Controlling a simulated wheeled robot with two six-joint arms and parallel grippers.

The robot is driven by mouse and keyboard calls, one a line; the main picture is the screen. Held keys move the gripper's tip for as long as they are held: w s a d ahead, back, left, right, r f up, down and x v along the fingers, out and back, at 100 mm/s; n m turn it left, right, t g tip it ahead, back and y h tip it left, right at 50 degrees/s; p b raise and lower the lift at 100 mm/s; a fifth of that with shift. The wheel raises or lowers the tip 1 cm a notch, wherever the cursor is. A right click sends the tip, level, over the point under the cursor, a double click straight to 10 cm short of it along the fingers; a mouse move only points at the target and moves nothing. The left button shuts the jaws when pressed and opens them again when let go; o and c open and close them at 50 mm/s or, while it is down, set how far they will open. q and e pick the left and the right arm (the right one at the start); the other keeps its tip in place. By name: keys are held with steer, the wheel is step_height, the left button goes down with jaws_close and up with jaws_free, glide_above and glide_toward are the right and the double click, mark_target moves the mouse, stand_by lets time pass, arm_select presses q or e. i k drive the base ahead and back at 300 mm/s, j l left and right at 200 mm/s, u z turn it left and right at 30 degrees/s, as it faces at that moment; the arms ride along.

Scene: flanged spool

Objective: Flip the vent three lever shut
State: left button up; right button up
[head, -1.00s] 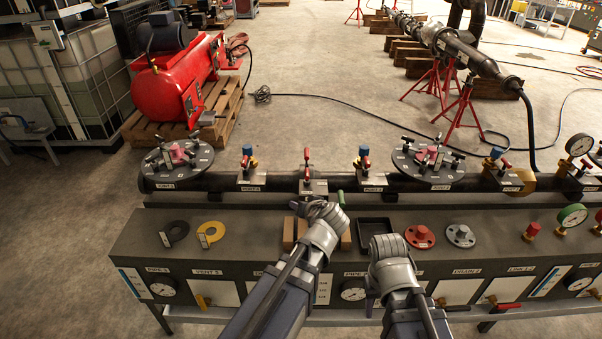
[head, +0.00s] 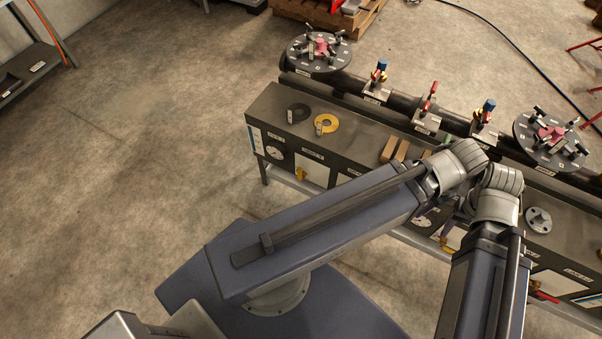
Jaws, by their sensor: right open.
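The vent three lever (head: 300,174) is a small yellow handle low on a white front panel of the bench. It hangs roughly downward, below a label too small here to read surely. My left gripper (head: 462,160) is over the bench, well right of the lever; its wrist hides its fingers. My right gripper (head: 499,196) is beside it, farther right and also away from the lever, open with nothing seen in it. Neither gripper touches the lever.
The bench top (head: 350,151) carries a black ring (head: 298,113), a yellow ring (head: 326,123) and brown blocks (head: 394,150). A dark pipe with valves and round flanges (head: 319,52) runs behind. A pressure gauge (head: 274,153) sits left of the lever. Floor left of the bench is clear.

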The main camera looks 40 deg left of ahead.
mark_target(301, 174)
steer(key=i+j+u, duration=0.1)
steer(key=i, duration=0.35)
steer(key=u, duration=1.7)
